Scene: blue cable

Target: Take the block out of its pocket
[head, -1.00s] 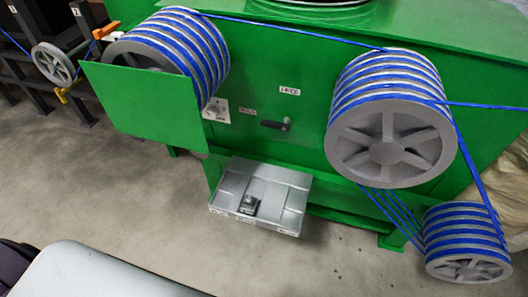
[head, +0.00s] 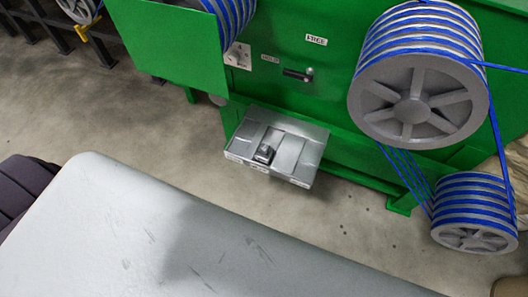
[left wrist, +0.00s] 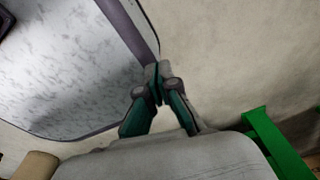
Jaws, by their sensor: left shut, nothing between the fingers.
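A small dark grey block (head: 264,153) sits in the front part of a grey metal tray (head: 297,147), toward its left side. The tray has raised ribs and white labels along its front edge. The block's pocket is too small to make out clearly. My left gripper (left wrist: 158,82) shows in the left wrist view with its fingers together and nothing between them, over pale floor and a grey surface. It is not seen in the head view, and the block is not seen in the left wrist view. My right gripper is in neither view.
The tray is at the lower front of a green machine (head: 330,75). A green panel (head: 165,40) stands at its left. Grey drums (head: 412,105) and (head: 470,225) wound with blue cable are on the right. A small lever (head: 298,75) is above the tray.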

